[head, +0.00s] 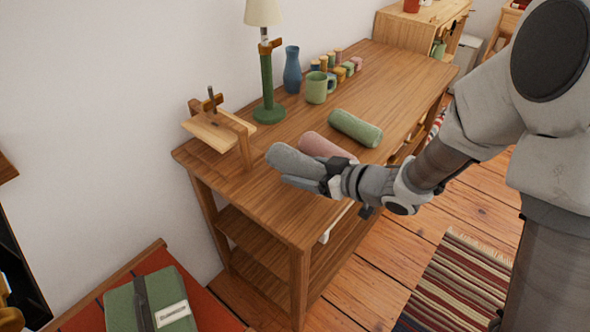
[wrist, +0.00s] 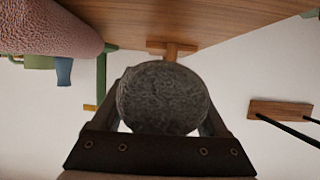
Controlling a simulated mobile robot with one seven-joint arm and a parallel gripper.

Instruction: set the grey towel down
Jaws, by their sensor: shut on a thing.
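The grey towel (head: 292,160) is a rolled cylinder held in my gripper (head: 308,178) over the near end of the wooden table (head: 262,192). In the wrist view the round end of the grey towel (wrist: 162,97) sits between the two fingers of my gripper (wrist: 165,110), which are shut on it. A pink rolled towel (head: 322,146) lies just beyond it, and a green rolled towel (head: 355,128) lies further back. The pink towel also shows in the wrist view (wrist: 45,28). I cannot tell whether the grey towel touches the tabletop.
A green lamp (head: 268,85), a wooden stand (head: 220,130), a blue vase (head: 292,70), a green mug (head: 317,88) and several small jars (head: 340,73) stand along the wall side. A green book (head: 150,302) lies on a red surface at lower left. Bare tabletop lies near the front left corner.

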